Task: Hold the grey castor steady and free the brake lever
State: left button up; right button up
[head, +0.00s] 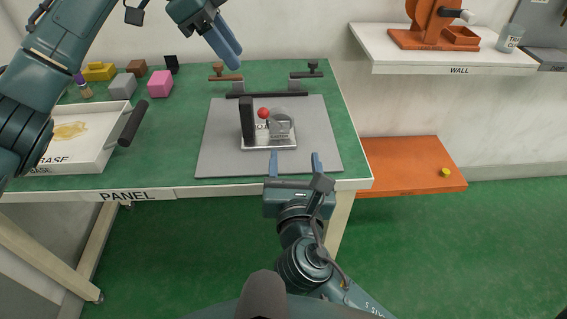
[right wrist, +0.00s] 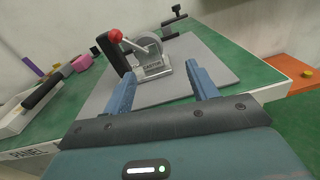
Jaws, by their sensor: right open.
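The grey castor (head: 281,124) stands on a pale plate on the grey mat (head: 220,150); in the right wrist view the castor (right wrist: 152,52) is ahead of the fingers. The brake lever ends in a red ball (head: 264,113), left of the wheel; the ball (right wrist: 115,35) also shows in the right wrist view. A black upright block (head: 247,121) stands at the castor's left. My right gripper (head: 295,158) is open and empty at the near side of the castor, apart from it. My left gripper (head: 226,46) is raised at the back left; its blue fingers overlap in view.
A white tray (head: 118,113) with a black handle is at the left. Pink, brown and yellow blocks sit behind it. A wall shelf (head: 400,58) and an orange low shelf (head: 405,165) are right.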

aim_at(280, 129)
jog(key=shift+n+y, duration=0.3)
jog(key=shift+n, duration=0.5)
jog(key=w, duration=0.4)
jog(key=w+a, duration=0.1)
jog(key=w, duration=0.4)
jog(key=w+a, duration=0.1)
jog(key=w, duration=0.3)
jog(key=shift+w+f, duration=0.15)
jog(key=shift+c, duration=0.6)
jog(key=c, duration=0.9)
jog(key=shift+o, duration=0.2)
